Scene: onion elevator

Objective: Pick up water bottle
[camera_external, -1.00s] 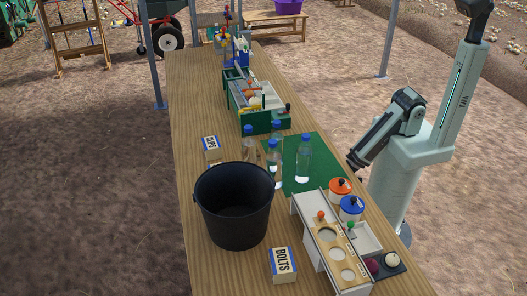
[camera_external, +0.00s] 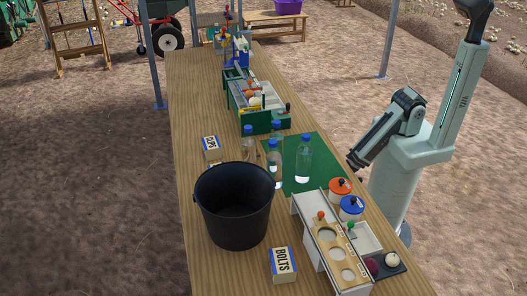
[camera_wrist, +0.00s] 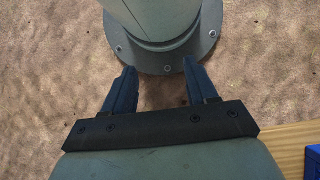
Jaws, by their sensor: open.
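Several clear water bottles with blue caps stand upright on the wooden table (camera_external: 190,100). One bottle (camera_external: 303,160) stands on the green mat (camera_external: 318,146), at the right of the group. Another bottle (camera_external: 274,172) stands at the mat's left edge, with one (camera_external: 277,134) behind it and one (camera_external: 248,150) to its left. In the wrist view my gripper (camera_wrist: 158,80) is open and empty, its dark fingers apart over the ground beside my base. In the external view the gripper itself is hard to make out at the arm's end, right of the table.
A black bucket (camera_external: 235,222) stands in front of the bottles. A bolts box (camera_external: 283,265), a clips box (camera_external: 211,147), orange-lidded (camera_external: 340,189) and blue-lidded (camera_external: 351,207) jars and a white sorting ramp (camera_external: 312,215) surround them. A green machine (camera_external: 256,123) is behind. The mat's right part is clear.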

